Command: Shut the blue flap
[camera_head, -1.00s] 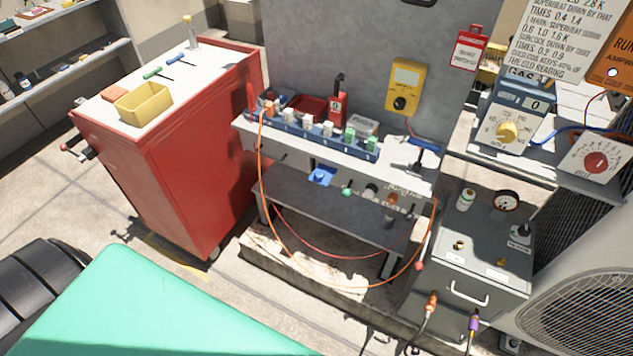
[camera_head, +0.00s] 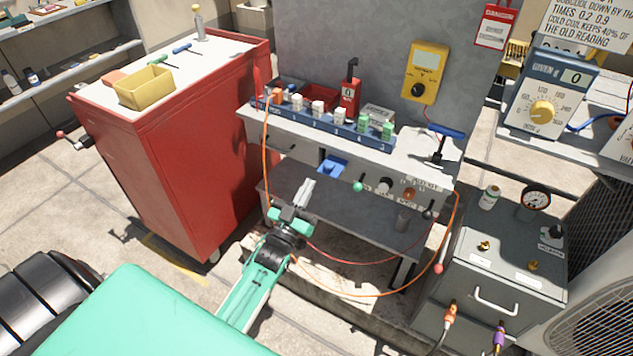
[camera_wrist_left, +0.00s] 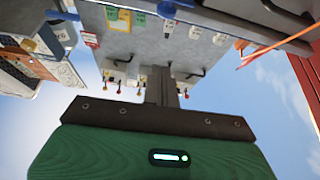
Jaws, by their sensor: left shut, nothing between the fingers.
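The blue flap (camera_head: 331,168) is on the front of the workbench, below the row of numbered blocks. It sticks out from the front panel and looks open. My left gripper (camera_head: 304,190) is in front of the bench, a little below and to the left of the flap in the picture. Its fingers are shut with nothing between them, and a gap shows between them and the flap. The shut fingers (camera_wrist_left: 168,88) also show in the left wrist view, where I cannot pick out the flap for sure. My right gripper is not in view.
The workbench (camera_head: 410,157) has knobs along its front, and an orange hose (camera_head: 266,165) hangs at its left. A red cabinet (camera_head: 190,150) stands to the left. A grey box (camera_head: 500,265) with gauge and fittings stands to the right. A lower shelf (camera_head: 345,215) lies beneath.

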